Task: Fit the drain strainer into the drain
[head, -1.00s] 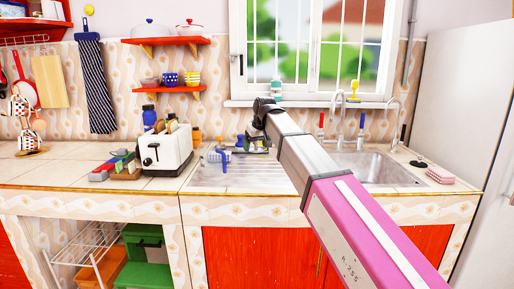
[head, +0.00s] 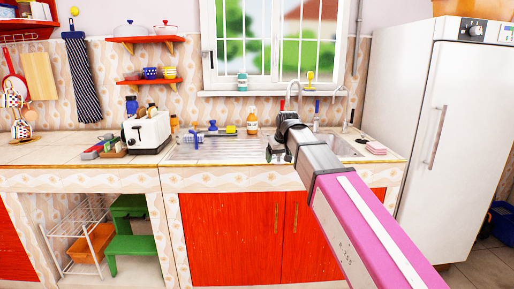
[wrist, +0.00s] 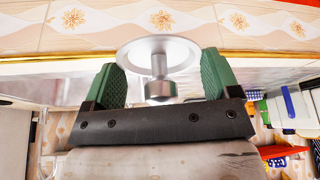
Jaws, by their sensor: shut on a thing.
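The drain strainer (wrist: 158,55) is a pale grey disc with a metal stem and knob pointing toward the wrist camera. It sits between the two green fingers of my gripper (wrist: 162,82), which are shut on its rim. In the head view my gripper (head: 275,152) is small and dark, over the front of the counter between the ribbed drainboard and the basin. The sink basin (head: 342,147) is partly behind my arm. The drain opening is hidden in both views.
Taps with red and blue handles (head: 316,112) stand behind the basin. A toaster (head: 147,132) stands left. A white fridge (head: 445,130) stands right of the counter.

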